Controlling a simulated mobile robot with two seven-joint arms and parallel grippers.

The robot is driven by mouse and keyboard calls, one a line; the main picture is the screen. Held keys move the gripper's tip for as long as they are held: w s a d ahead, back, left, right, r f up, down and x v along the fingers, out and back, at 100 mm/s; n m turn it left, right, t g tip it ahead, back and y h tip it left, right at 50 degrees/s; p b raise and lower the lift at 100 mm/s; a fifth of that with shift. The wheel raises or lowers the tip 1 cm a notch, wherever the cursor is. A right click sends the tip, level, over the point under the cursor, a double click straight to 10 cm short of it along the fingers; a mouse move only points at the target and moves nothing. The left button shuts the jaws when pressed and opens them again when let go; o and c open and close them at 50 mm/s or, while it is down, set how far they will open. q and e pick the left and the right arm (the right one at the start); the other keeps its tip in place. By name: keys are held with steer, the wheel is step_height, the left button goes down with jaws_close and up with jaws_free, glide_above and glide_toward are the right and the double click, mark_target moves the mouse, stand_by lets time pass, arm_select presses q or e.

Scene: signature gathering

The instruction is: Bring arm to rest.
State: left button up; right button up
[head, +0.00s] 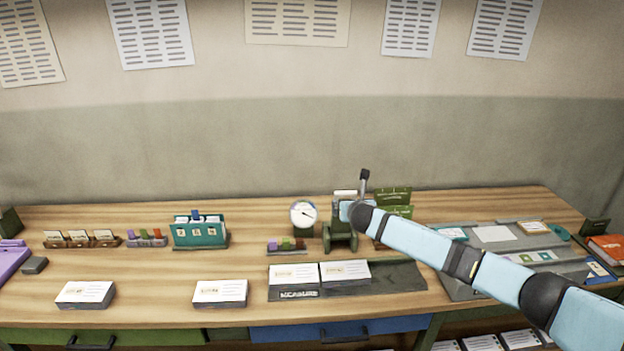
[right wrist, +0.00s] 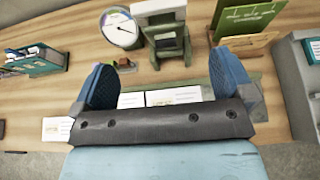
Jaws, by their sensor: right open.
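My right arm comes in from the lower right in the head view and reaches over the table toward a green press-like device (head: 341,238) with a dark upright lever. The gripper end is hard to make out there. In the right wrist view my right gripper (right wrist: 166,88) is open, with its two blue fingers apart and nothing between them. Beyond the fingers are the green device (right wrist: 165,45) and a round white dial gauge (right wrist: 120,28). Two white card stacks (right wrist: 175,97) show past the gripper, partly hidden by it. My left gripper is not in view.
The wooden table (head: 130,270) holds card stacks (head: 220,292), a teal card holder (head: 200,231), a dark measuring mat (head: 400,278) and a grey tray (head: 465,290) on the right. Drawers (head: 350,332) line its front. The wall behind bears paper sheets. The table's front left has bare wood.

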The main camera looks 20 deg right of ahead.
steer(key=s+a+f+m+g+y, duration=0.2)
steer(key=s+a+f+m+y, duration=0.4)
steer(key=s+a+f+m, duration=0.95)
steer(key=s+f+m, duration=0.2)
steer(key=s+m, duration=0.5)
steer(key=s, duration=1)
steer(key=s+f+m, duration=0.3)
steer(key=s+m, duration=0.5)
steer(key=s, duration=0.9)
steer(key=shift+a, duration=0.45)
